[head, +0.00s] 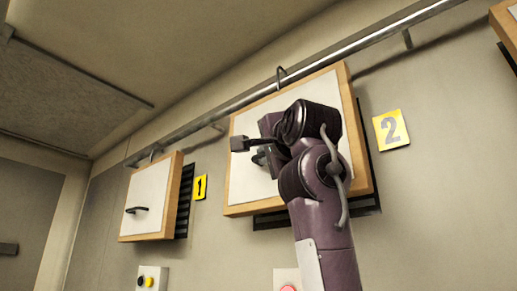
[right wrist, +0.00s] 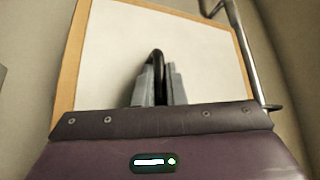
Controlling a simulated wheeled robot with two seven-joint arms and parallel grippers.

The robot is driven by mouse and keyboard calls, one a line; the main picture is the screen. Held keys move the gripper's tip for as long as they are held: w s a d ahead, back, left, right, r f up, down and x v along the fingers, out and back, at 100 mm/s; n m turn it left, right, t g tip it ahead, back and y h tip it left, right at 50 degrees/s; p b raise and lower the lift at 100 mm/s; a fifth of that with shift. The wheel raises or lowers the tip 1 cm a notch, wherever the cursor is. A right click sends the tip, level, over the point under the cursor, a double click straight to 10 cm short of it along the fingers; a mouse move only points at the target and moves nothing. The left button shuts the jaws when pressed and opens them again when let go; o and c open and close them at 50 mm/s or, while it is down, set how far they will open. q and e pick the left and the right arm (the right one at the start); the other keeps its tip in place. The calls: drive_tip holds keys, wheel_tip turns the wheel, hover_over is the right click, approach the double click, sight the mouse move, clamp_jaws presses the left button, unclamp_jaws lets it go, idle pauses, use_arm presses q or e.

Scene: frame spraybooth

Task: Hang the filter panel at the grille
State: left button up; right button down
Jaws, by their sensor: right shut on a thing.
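The filter panel (head: 243,185), a white sheet in a light wooden frame, is in front of the dark grille (head: 366,205) beside the yellow 2 sign. It is slightly tilted and covers most of the grille. Its top hook (head: 281,73) shows at the metal rail (head: 240,103); I cannot tell whether it bears on it. My right gripper (head: 262,155) is shut on the panel's dark handle, partly hidden by my arm. In the right wrist view the fingers (right wrist: 158,88) close around the handle (right wrist: 157,58). My left gripper is not in view.
A second framed panel (head: 145,195) with a dark handle hangs at the left by the yellow 1 sign (head: 200,187). Another wooden frame (head: 506,25) shows at the top right. Button boxes (head: 151,279) are low on the wall.

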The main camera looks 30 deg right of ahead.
drive_tip(key=shift+w+d+f, duration=0.1)
drive_tip(key=shift+d+f, duration=0.05)
drive_tip(key=shift+d, duration=0.15)
drive_tip(key=shift+a+f+b, duration=0.1)
drive_tip(key=shift+f+b, duration=1.25)
drive_tip(key=shift+b, duration=0.05)
drive_tip(key=c, duration=1.4)
unclamp_jaws()
drive_tip(key=shift+f, duration=0.1)
drive_tip(key=b+v, duration=0.4)
drive_tip(key=v, duration=0.4)
